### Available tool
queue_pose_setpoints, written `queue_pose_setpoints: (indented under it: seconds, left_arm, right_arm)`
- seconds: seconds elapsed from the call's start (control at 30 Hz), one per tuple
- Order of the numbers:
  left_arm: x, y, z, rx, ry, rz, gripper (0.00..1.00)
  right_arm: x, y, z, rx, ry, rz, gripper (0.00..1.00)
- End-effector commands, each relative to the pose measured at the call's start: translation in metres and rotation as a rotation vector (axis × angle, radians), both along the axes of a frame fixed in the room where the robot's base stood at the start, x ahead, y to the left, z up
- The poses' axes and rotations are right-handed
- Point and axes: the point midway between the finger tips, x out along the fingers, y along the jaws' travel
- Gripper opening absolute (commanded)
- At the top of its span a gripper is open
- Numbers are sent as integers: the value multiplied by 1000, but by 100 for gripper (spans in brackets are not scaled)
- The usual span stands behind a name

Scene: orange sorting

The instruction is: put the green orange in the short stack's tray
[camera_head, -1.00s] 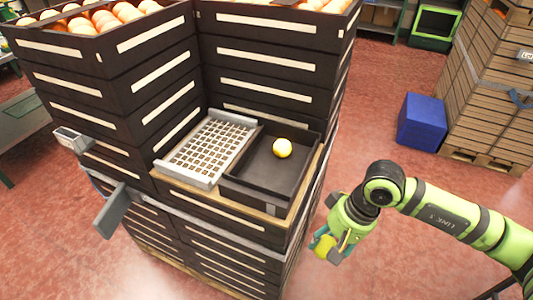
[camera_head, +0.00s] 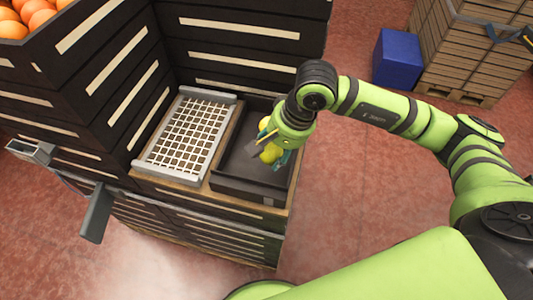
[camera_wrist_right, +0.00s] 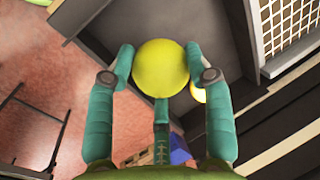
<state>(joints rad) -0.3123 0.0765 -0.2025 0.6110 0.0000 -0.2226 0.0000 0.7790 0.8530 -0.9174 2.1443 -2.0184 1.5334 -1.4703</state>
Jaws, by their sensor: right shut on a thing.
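The green orange (camera_head: 270,153), yellow-green and round, is held between the fingertips of my right gripper (camera_head: 274,156). It also shows large between the teal fingers in the right wrist view (camera_wrist_right: 160,67). The gripper is over the dark tray (camera_head: 243,188) on the short stack, and I cannot tell how high above its floor. A second yellow orange (camera_head: 264,124) lies in the tray, partly hidden by the gripper; it peeks out by a finger in the wrist view (camera_wrist_right: 198,92). My left gripper is not in view.
A pale grid rack (camera_head: 187,135) lies left of the tray on the short stack. Tall dark crate stacks (camera_head: 240,55) rise behind and to the left, with oranges (camera_head: 35,15) on top at left. A blue box (camera_head: 398,60) stands on the red floor at right.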

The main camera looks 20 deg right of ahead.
Motion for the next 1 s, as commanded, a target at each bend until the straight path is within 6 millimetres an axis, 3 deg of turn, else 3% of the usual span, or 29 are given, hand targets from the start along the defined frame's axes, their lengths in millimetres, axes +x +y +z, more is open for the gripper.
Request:
queue_pose_setpoints:
  seconds: [0.1,0.3,0.5,0.93,0.97,1.0]
  left_arm:
    - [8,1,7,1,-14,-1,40]
    - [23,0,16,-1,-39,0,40]
    - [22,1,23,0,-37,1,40]
    - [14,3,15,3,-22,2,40]
    - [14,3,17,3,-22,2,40]
    - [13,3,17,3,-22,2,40]
  right_arm:
    - [5,12,-7,0,2,0,18]
    - [6,15,-25,-3,6,-2,18]
    - [6,16,-49,-1,2,-1,18]
    - [7,15,-56,-1,-2,0,18]
    - [7,15,-54,-1,0,0,64]
    - [7,15,-54,-1,0,0,75]
